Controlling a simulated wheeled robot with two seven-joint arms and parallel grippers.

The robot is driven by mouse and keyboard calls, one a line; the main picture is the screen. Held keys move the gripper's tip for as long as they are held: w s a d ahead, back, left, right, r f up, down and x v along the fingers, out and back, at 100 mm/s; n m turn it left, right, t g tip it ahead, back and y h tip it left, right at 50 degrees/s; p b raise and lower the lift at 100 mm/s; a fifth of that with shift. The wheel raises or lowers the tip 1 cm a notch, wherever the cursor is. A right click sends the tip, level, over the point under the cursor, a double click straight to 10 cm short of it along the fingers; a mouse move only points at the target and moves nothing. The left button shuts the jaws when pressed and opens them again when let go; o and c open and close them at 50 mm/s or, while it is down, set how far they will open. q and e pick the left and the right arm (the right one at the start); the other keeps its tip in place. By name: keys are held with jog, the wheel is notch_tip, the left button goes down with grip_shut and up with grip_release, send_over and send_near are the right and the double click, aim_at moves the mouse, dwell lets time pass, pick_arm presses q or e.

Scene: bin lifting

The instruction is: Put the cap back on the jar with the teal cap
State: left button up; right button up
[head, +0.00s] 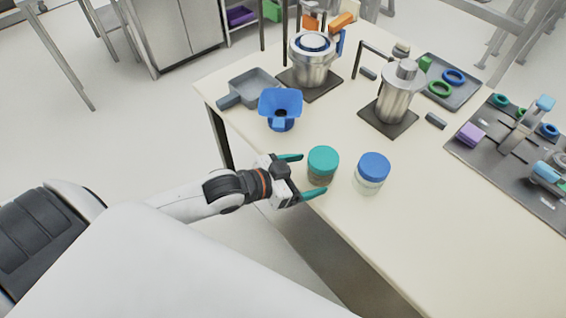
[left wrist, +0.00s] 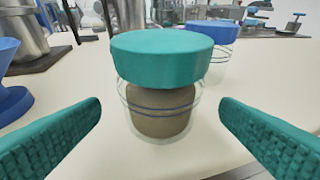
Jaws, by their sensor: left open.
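The jar with the teal cap stands upright near the table's front edge in the head view. Its teal cap (head: 323,159) is on top and hides most of the body. In the left wrist view the teal cap (left wrist: 160,57) sits over the mouth of the clear glass jar (left wrist: 160,115), which has brown contents. I cannot tell whether the cap is fully seated. My left gripper (head: 313,174) is open, its two teal fingers pointing at the jar from the left, one toward each side. Gaps show between the fingers and the jar in the wrist view. My right gripper is not in view.
A jar with a blue cap (head: 373,167) stands just right of the teal-capped jar. A blue funnel (head: 281,104), a grey scoop (head: 250,87) and metal vessels on dark mats are farther back. A grey tray (head: 470,100) lies at the far right. The table front right is clear.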

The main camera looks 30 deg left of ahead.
pick_arm(q)
jog(key=v, duration=0.7)
jog(key=shift+s, duration=0.15)
dwell(0.4)
jog(key=s+a+f+n+g+y, duration=0.1)
jog(key=a+f+n+y, duration=0.15)
jog(key=a+f, duration=0.85)
jog(key=s+a+f+n+g+y, duration=0.1)
jog(key=a+f+n+g+y, duration=0.2)
jog(key=f, duration=1.5)
jog(key=s+d+f+g+y, duration=0.2)
jog(key=s+f+g, duration=0.1)
jog(key=s+f, duration=1.1)
jog(key=s+d+f+g, duration=0.1)
jog(key=s+d+f, duration=0.3)
jog(key=s, duration=0.2)
jog(key=s+d+f+m+g, duration=0.1)
jog(key=s+d+f+g, duration=0.1)
jog(key=s+f, duration=0.3)
jog(key=shift+s+d, duration=0.7)
jog(key=shift+d, duration=0.2)
